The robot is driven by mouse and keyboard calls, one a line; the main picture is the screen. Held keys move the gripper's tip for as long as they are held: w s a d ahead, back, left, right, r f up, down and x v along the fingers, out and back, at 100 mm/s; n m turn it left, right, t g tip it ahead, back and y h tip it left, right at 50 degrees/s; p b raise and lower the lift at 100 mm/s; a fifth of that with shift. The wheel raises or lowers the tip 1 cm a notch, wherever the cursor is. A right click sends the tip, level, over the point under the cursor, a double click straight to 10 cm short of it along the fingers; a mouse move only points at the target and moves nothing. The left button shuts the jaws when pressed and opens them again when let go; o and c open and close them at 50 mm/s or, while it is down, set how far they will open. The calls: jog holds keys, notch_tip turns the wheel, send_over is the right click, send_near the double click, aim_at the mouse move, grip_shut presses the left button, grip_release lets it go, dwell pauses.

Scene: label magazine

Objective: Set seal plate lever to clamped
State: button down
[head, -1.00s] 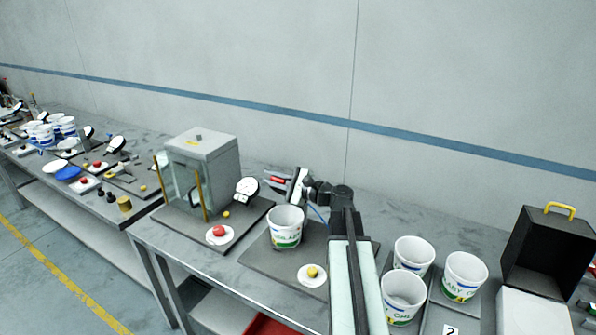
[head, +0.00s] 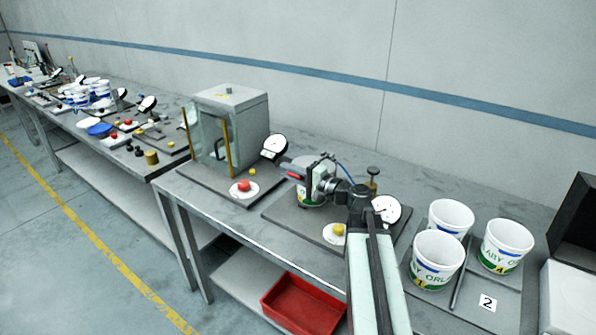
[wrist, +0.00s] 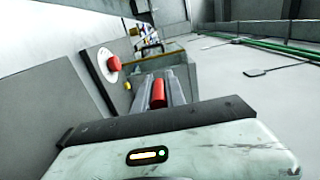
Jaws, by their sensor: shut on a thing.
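My gripper (head: 299,176) is over the middle station's dark base plate (head: 287,211). It is shut on a red handle (head: 291,175), which also shows as a red cylinder (wrist: 158,93) between the grey fingers in the wrist view. I take it for the lever's grip; the rest of the lever is hidden by my gripper. A white dial gauge (head: 388,209) and a yellow button (head: 339,230) are at this station.
To the left stands a grey cabinet (head: 232,112) with a red button (head: 243,186) and its own gauge (head: 274,146). To the right, several white tubs (head: 438,258) stand on a tray. A red bin (head: 303,304) sits below the bench. The bench's front edge is clear.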

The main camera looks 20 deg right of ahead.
jog(key=shift+a+f+b, duration=0.35)
jog(key=shift+f+b, duration=0.05)
jog(key=shift+f, duration=0.3)
jog(key=c, duration=1.4)
grip_release()
jog(key=shift+o, duration=0.2)
jog(key=shift+d, duration=0.1)
jog(key=shift+s+d, duration=0.2)
jog(key=shift+s, duration=0.1)
jog(key=v, duration=0.7)
